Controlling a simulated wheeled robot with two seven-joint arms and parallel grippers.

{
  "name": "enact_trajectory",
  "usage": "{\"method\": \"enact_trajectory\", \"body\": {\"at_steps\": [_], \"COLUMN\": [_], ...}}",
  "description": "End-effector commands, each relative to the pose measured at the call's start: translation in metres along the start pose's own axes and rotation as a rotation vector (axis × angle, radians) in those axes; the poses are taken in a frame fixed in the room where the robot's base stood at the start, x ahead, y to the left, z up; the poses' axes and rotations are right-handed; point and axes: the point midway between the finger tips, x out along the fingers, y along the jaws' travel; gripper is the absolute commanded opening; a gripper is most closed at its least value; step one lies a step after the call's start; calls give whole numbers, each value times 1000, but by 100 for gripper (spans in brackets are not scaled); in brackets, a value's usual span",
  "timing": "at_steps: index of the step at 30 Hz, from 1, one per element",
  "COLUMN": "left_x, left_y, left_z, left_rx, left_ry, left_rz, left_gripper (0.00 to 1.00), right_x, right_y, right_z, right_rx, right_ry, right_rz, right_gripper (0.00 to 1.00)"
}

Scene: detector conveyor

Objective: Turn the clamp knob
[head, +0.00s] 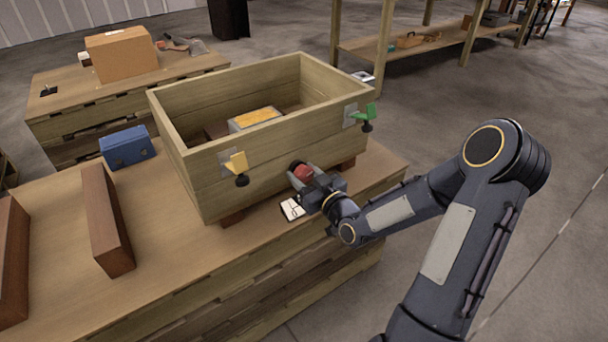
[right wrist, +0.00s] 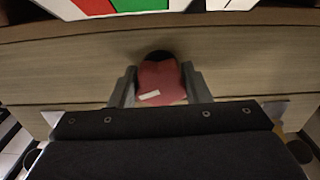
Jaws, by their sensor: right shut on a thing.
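The red clamp knob (head: 303,173) sits low in front of the long side of the wooden crate (head: 213,178). My right gripper (head: 306,178) is shut on this knob, reaching in from the right. In the right wrist view the red knob (right wrist: 160,84), with a short white mark on its face, lies between the two grey fingers of my right gripper (right wrist: 160,80). A dark round part shows just behind the knob. The clamp behind the knob is mostly hidden. My left gripper is not in view.
A yellow clamp (head: 236,162) and a green clamp (head: 366,113) are on the crate, each with a black knob. A blue case (head: 127,147) and a brown beam (head: 107,220) stand left of the crate.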

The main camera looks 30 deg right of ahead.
Motion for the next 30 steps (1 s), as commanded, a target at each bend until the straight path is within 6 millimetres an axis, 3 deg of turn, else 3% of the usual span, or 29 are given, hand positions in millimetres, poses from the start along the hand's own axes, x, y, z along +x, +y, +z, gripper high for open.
{"method": "enact_trajectory", "body": {"at_steps": [8,30], "left_x": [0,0], "left_y": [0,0], "left_z": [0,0], "left_rx": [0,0], "left_ry": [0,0], "left_rz": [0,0], "left_gripper": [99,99], "right_x": [0,0], "right_y": [0,-1], "right_z": [0,-1], "right_rx": [61,488], "right_ry": [1,1], "right_rz": [0,0], "right_gripper": [20,20]}}
